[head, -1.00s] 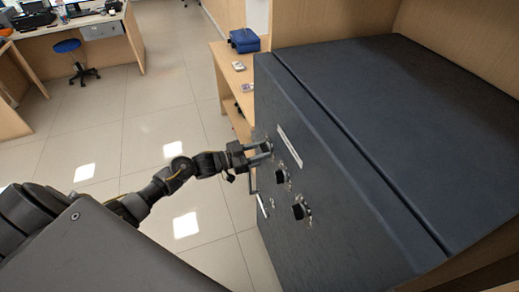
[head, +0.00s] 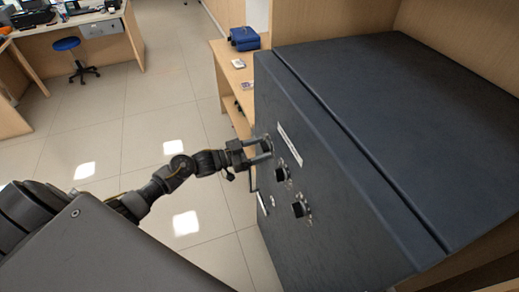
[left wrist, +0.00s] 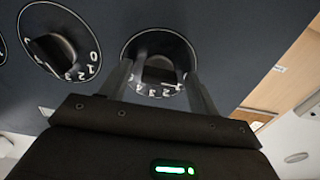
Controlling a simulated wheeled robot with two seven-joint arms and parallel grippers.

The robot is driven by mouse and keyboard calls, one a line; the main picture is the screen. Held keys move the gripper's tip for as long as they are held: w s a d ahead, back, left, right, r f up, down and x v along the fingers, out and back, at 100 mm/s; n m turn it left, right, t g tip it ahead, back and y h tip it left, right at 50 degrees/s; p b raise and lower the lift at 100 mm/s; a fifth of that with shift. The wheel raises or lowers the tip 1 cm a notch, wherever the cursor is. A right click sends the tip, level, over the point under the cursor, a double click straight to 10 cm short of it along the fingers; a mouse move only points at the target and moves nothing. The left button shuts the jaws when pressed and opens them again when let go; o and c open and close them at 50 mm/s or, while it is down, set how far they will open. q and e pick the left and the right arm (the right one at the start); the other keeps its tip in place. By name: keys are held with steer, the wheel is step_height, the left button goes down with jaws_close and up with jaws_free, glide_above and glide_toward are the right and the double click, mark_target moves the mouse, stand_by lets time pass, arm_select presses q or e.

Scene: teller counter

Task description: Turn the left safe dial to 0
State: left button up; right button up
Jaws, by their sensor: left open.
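The dark safe (head: 330,190) has several black dials in a row on its front. The far dial, leftmost in the head view, sits at my left gripper (head: 268,148), largely hidden by it. In the left wrist view, my left gripper (left wrist: 160,76) is open, its two fingers on either side of this dial's black knob (left wrist: 159,68). White digits 1 to 4 show along the dial's lower edge; the 0 is not visible, and the right finger covers part of the ring. I cannot tell whether either finger touches the knob. My right gripper is not in view.
The middle dial (head: 282,173) and near dial (head: 300,208) are clear of the gripper. A handle (head: 262,204) and a white label strip (head: 289,144) are on the safe's front. A wooden shelf (head: 233,75) with a blue case (head: 244,38) stands beyond. Open tiled floor lies left.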

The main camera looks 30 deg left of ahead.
arm_select(q)
steer(key=b+v, duration=0.3)
steer(key=v, duration=0.7)
steer(key=shift+s+a, duration=0.2)
steer(key=shift+s, duration=0.1)
